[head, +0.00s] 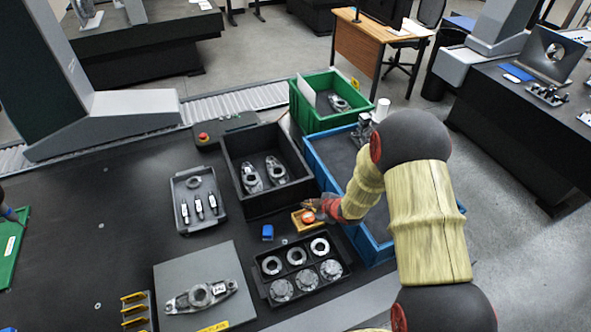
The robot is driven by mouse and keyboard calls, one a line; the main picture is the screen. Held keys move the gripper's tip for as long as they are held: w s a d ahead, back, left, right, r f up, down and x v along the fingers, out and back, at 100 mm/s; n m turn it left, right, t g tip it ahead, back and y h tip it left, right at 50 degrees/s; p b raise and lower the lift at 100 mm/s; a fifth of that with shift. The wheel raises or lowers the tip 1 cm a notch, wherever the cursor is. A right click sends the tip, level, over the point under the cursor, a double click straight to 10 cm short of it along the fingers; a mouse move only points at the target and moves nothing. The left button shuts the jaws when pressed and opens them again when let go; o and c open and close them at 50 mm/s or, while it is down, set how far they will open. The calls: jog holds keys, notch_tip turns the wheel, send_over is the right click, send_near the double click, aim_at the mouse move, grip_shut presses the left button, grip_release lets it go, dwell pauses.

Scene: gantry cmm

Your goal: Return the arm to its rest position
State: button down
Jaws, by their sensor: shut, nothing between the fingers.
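My arm, with pale wood-like links and dark joints, reaches in from the lower right of the head view. My gripper (311,204) is at its end, low over the dark table and pointing left. It looks shut and empty. It is right by a small yellow box with a red-orange button (308,217); I cannot tell whether it touches the box.
A black bin (238,150) with metal parts is left of my gripper. A blue bin (322,166) stands behind my forearm, a green bin (300,112) beyond it. A tray of rings (258,284) lies in front. A grey plate (170,262) bears a metal part.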

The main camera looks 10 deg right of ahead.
jog(key=s+d+f+m, duration=0.1)
jog(key=s+d+f+m+g+h, duration=0.1)
jog(key=s+f, duration=0.1)
jog(key=s+d+f+g+h, duration=0.1)
jog(key=s+d, duration=0.1)
jog(key=shift+f+m, duration=0.2)
jog(key=shift+m, duration=0.2)
jog(key=s+d, duration=0.1)
jog(key=s+d+m+g+h, duration=0.1)
jog(key=s, duration=0.1)
jog(key=shift+s+d+f+m+g, duration=0.1)
jog(key=shift+s+m+g, duration=0.05)
jog(key=shift+m+g, duration=0.15)
jog(key=s+d+r+m+g+h, duration=0.25)
jog(key=s+r+m, duration=0.45)
jog(key=s+r, duration=0.7)
jog(key=s+a+r+t, duration=0.1)
jog(key=s+r, duration=0.3)
jog(key=r, duration=0.5)
jog(key=s+a+r+m+t+y, duration=0.1)
jog(key=s+a+r, duration=0.2)
jog(key=r, duration=0.5)
jog(key=s+a+r+m+t+y, duration=0.1)
jog(key=s+a+r, duration=0.3)
jog(key=r, duration=0.5)
jog(key=shift+s+r, duration=0.3)
